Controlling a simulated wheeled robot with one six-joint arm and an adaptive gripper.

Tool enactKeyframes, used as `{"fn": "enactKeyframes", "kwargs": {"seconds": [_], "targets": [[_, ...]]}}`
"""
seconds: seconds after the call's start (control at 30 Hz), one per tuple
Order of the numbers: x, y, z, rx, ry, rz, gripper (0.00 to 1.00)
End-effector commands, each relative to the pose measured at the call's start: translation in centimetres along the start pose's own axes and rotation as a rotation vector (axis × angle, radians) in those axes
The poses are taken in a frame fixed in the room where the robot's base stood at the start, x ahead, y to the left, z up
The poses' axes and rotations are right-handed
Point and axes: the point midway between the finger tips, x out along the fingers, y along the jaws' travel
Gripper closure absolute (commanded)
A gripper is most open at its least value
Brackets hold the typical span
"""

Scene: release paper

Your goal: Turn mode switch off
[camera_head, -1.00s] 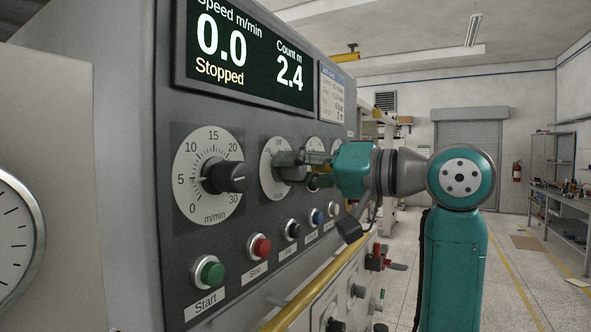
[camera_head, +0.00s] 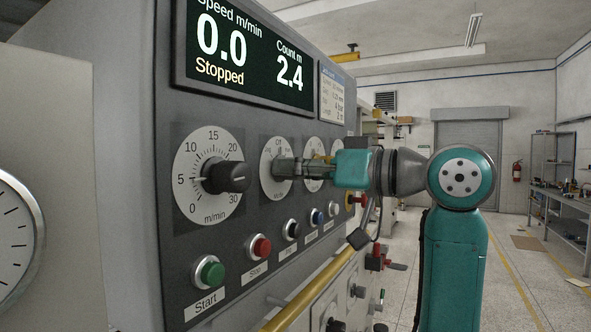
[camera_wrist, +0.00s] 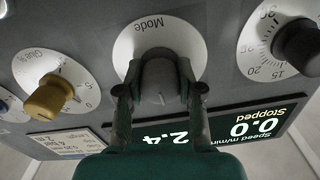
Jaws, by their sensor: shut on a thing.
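The mode switch has a round white dial (camera_head: 270,187) on the grey panel, with "Off" at its top in the head view. Its dark grey knob (camera_wrist: 159,80) sits between the fingers of my gripper (camera_wrist: 155,92) in the wrist view. My gripper (camera_head: 288,168) is shut on the knob, with a finger on each side. The wrist view is upside down, with the "Mode" label at the top. A light line on the knob points down in that view, away from the label. The "Off" mark is hidden there.
A black speed knob (camera_head: 226,177) is left of the mode dial, and a yellow-brown knob (camera_wrist: 50,97) is on its other side. Push buttons, including green (camera_head: 209,272) and red (camera_head: 260,247), lie below. The display (camera_head: 250,58) reads 0.0, Stopped. A yellow rail (camera_head: 318,290) runs below.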

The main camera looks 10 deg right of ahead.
Motion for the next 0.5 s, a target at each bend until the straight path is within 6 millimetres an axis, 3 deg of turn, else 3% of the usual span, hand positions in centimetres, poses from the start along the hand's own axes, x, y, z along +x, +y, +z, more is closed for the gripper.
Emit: {"fn": "enactKeyframes", "kwargs": {"seconds": [0.37, 0.4, 0.5], "targets": [[0.0, 0.05, 0.08, -0.003, -0.002, 0.001, 0.99], [0.01, 0.05, 0.08, -0.003, -0.002, 0.001, 0.56], [0.0, 0.05, 0.06, -0.003, -0.002, 0.001, 0.38]]}}
